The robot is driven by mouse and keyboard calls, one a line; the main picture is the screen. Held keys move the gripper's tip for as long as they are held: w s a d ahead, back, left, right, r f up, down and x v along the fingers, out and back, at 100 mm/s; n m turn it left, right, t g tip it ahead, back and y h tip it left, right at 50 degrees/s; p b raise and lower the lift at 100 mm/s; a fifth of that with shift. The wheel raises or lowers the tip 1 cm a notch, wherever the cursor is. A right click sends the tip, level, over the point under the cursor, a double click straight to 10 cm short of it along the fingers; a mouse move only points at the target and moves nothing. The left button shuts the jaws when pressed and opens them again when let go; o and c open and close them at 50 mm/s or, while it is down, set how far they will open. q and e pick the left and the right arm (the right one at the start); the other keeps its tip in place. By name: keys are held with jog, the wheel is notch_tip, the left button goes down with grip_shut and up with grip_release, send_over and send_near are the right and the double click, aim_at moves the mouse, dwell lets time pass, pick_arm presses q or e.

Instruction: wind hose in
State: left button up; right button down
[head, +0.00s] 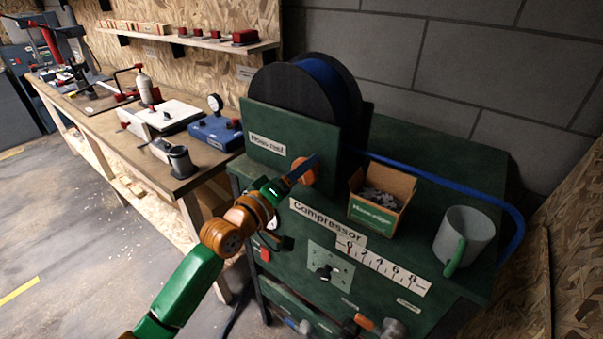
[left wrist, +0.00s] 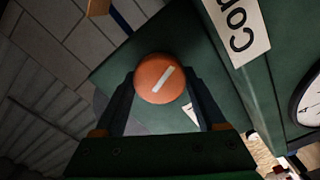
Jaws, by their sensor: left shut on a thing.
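The hose reel (head: 290,92) has dark round flanges with blue hose wound between them, behind a green panel labelled "Hose reel". An orange round knob (head: 307,172) sits on the front of that panel. The blue hose (head: 440,177) runs from the reel to the right across the compressor top and bends down over the right side. My left gripper (head: 302,170) is shut on the orange knob. In the left wrist view the knob (left wrist: 160,78), with a white line slanting across its face, lies between the two fingers (left wrist: 162,95). My right gripper does not show.
On the green compressor (head: 480,180) stand an open cardboard box (head: 380,208) of small grey parts and a grey mug (head: 468,238) with a green handle. A wooden workbench (head: 95,115) with tools is at the left. Open floor lies front left.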

pick_arm(q)
jog(key=m, duration=0.4)
jog(key=shift+m, duration=0.3)
jog(key=m, duration=0.3)
jog(key=shift+m, duration=0.4)
jog(key=m, duration=0.3)
jog(key=shift+d+m, duration=0.1)
jog(key=shift+m, duration=0.2)
jog(key=m, duration=0.4)
jog(key=shift+s+r+m+p, duration=0.1)
jog(key=shift+m+p, duration=0.2)
jog(key=shift+p, duration=0.05)
jog(key=m, duration=0.4)
jog(key=shift+d+p, duration=0.1)
jog(key=shift+p, duration=0.3)
jog(key=m, duration=0.5)
jog(key=shift+p, duration=0.4)
jog(key=m, duration=0.4)
jog(key=shift+f+p, duration=0.2)
jog(key=shift+p, duration=0.15)
jog(key=shift+f+m, duration=0.1)
jog(key=shift+m, duration=2.1)
